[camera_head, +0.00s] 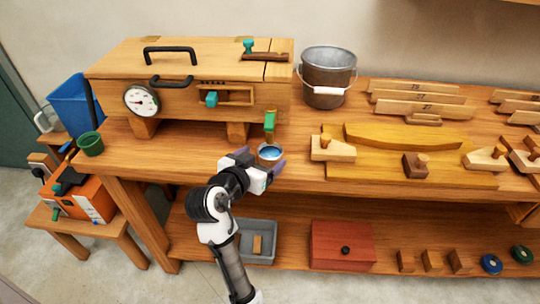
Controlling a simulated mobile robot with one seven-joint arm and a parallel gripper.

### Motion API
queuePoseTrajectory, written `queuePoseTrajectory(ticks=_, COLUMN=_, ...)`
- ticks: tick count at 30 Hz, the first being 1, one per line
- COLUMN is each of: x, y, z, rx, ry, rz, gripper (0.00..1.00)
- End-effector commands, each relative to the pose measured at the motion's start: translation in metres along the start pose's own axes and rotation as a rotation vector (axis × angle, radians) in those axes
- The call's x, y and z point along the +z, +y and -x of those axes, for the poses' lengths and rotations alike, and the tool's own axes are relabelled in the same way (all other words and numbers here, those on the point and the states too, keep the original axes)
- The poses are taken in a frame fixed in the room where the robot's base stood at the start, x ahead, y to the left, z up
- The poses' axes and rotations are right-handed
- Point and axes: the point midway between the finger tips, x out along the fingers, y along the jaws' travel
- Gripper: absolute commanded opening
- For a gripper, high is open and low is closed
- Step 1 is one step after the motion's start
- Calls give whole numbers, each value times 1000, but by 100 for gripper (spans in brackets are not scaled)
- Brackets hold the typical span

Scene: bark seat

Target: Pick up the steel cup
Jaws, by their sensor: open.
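A small steel cup (269,154) stands near the front edge of the wooden bench (320,184). Its inside looks blue. My gripper (262,165) is at the bench's front edge, right at the cup. One dark finger shows to the left of the cup and one purplish finger to its right. The jaws are open around the cup's near side. Whether either finger touches the cup I cannot tell. The cup's lower front is partly hidden by my gripper.
A green-topped tool (270,122) stands just behind the cup. A wooden steam box (187,67) with a gauge is behind left. A metal bucket (327,75) stands at the back. Wooden planes and a yellow board (375,165) lie to the right.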

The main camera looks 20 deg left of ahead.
Motion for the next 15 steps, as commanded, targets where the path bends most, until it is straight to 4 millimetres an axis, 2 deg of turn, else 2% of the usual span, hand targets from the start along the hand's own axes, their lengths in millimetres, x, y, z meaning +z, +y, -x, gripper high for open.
queuePoseTrajectory(ticks=7, x=-2, y=2, z=-19, rx=0, ry=0, rz=-1, gripper=83)
queuePoseTrajectory(ticks=15, x=0, y=5, z=-57, rx=0, ry=0, rz=-1, gripper=83)
